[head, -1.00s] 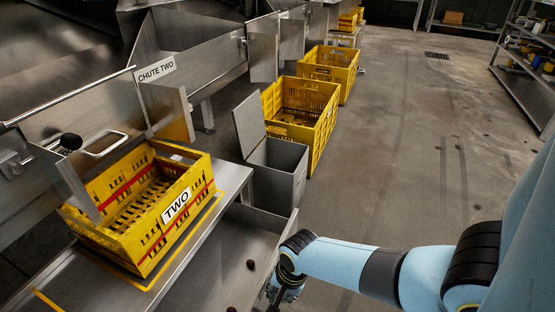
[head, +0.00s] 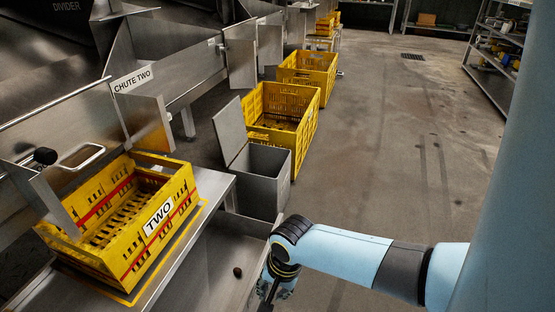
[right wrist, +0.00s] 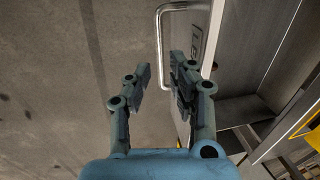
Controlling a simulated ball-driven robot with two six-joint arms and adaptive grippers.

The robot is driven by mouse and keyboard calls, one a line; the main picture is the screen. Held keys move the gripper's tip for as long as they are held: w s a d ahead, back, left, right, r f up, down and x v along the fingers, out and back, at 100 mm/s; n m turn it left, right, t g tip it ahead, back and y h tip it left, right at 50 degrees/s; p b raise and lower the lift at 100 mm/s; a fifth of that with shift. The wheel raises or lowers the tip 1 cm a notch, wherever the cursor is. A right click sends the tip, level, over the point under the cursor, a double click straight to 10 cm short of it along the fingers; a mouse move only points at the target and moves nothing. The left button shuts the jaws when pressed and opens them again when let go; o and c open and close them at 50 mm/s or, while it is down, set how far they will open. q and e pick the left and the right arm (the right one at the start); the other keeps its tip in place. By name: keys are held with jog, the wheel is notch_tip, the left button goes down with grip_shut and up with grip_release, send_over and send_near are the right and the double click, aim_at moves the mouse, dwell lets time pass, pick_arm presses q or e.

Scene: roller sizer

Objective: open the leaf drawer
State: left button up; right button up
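The leaf drawer's front (right wrist: 197,45) carries a partly hidden label and a bright bar handle (right wrist: 162,45) in the right wrist view. In the head view a metal tray-like interior (head: 215,262), apparently this drawer's, shows out beyond the bench edge, with a small dark lump (head: 237,271) in it. My right gripper (right wrist: 158,72) is open, its fingers spread on either side of the lower end of the handle in the picture; contact cannot be told. In the head view my right gripper (head: 270,292) is at the tray's outer edge. My left gripper is not in view.
A yellow crate labelled TWO (head: 158,217) stands on the bench (head: 185,255) left of the tray. A grey lidded bin (head: 262,178) and yellow crates (head: 282,115) stand beyond. The concrete floor (head: 390,150) to the right is clear.

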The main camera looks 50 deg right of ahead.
jog(key=r, duration=0.4)
jog(key=s+r, duration=0.1)
jog(key=shift+d+r, duration=0.2)
jog(key=shift+r, duration=0.2)
